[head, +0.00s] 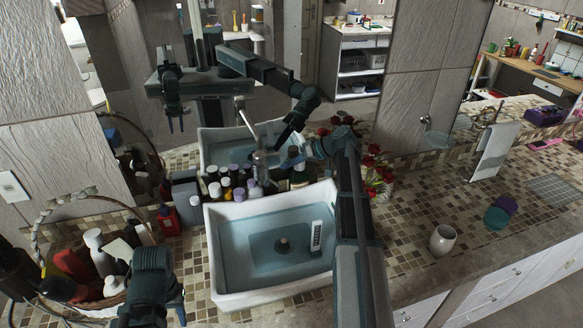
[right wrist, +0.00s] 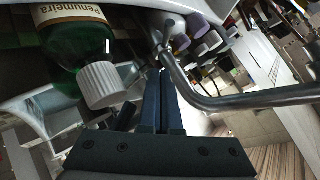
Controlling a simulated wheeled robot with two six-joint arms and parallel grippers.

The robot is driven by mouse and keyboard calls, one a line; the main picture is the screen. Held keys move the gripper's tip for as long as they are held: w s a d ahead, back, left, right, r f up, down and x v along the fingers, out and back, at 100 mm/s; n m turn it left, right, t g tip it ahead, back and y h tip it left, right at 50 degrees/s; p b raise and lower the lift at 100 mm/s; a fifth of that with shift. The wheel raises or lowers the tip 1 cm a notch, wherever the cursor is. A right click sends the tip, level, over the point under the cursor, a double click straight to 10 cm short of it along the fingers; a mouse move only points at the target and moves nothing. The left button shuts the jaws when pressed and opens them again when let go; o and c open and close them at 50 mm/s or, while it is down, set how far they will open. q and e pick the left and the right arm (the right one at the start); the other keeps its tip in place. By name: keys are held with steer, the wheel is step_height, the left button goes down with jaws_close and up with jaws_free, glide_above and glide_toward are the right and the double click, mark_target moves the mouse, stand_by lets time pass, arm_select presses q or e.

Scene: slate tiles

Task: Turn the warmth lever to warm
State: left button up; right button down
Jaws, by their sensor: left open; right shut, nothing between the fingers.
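A grey metal tap (head: 262,170) stands at the back edge of the white sink (head: 215,230). Its thin lever (head: 247,124) rises tilted up and to the left in the head view. In the right wrist view a bent metal rod of the tap (right wrist: 235,102) runs off to the right. My right gripper (head: 287,160) is shut and empty, just right of the tap. Its closed fingers (right wrist: 163,85) end close to the rod's bend; I cannot tell if they touch. My left gripper (head: 150,312) is open at the lower left, away from the tap, partly cut off.
Several bottles (head: 225,185) crowd behind the sink. A green bottle with a white cap (right wrist: 103,84) is close left of my right fingers. Red flowers (head: 378,170) stand right of the tap. A basket of bottles (head: 95,255) is at left. A mirror reflects sink and arms.

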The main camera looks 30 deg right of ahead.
arm_select(q)
step_height(320, 180, up, 6)
steer(key=p, duration=0.5)
steer(key=shift+a+f, duration=0.1)
arm_select(e)
steer(key=v, duration=1)
steer(key=shift+s+a, duration=0.25)
steer(key=b, duration=0.8)
glide_toward(274, 182)
steer(key=shift+m+t, duration=0.3)
steer(key=shift+m, duration=0.1)
steer(key=x, duration=0.3)
steer(key=w+x, duration=0.1)
steer(key=x, duration=0.1)
steer(key=shift+d+r, duration=0.2)
steer(key=shift+d, duration=0.15)
arm_select(q)
steer(key=shift+f+b, duration=0.65)
steer(key=shift+f, duration=4)
arm_select(e)
steer(key=shift+s+a+f, duration=0.2)
steer(key=shift+a+f, duration=0.3)
steer(key=shift+f, duration=0.05)
